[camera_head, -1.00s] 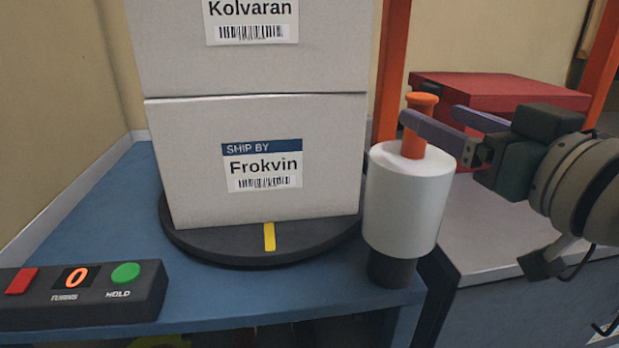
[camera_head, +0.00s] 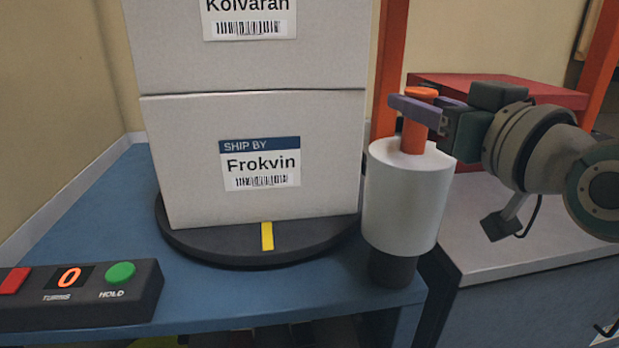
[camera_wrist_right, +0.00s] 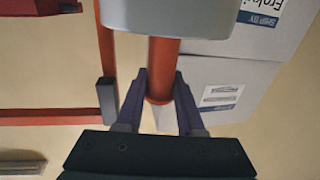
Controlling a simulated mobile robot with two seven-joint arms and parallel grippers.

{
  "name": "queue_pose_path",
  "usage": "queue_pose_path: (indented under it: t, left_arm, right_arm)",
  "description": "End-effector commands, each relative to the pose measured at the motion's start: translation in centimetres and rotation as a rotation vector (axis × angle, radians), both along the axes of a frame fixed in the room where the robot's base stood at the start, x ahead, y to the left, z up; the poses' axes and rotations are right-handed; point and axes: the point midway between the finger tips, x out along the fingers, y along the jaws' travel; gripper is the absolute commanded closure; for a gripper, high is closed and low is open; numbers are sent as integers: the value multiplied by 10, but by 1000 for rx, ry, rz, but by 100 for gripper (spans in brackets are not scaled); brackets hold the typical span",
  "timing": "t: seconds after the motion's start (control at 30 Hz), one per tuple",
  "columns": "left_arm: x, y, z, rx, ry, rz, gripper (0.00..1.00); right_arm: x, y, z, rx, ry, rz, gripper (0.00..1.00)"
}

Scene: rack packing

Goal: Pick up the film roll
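The film roll (camera_head: 408,200) is a white upright cylinder with an orange handle core (camera_head: 413,137) sticking out of its top. It stands on a short dark base at the front right corner of the blue table. My right gripper (camera_head: 416,108) comes in from the right, its purple fingers on either side of the orange core just below its flared top. The right wrist view shows the core (camera_wrist_right: 162,65) between both fingers, with no clear gap on either side; they look closed on it. The left gripper is not in view.
Two stacked white boxes (camera_head: 195,180) stand on a black turntable (camera_head: 215,246) close left of the roll. A control box (camera_head: 85,293) lies at the front left. A red box (camera_head: 545,92) and orange posts (camera_head: 389,70) stand behind, beside a grey surface (camera_head: 480,230).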

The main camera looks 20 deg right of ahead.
Motion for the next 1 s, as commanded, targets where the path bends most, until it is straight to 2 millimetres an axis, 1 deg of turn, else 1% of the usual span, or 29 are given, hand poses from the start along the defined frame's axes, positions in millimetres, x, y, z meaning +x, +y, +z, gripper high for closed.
queue_pose_path:
  t: [0.03,0.27,1.0]
  left_arm:
    - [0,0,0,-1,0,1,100]
    - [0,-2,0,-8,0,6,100]
    - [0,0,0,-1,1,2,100]
  right_arm:
    - [0,0,0,0,-1,0,74]
    - [0,0,1,0,-2,0,100]
    - [0,0,1,0,-4,0,100]
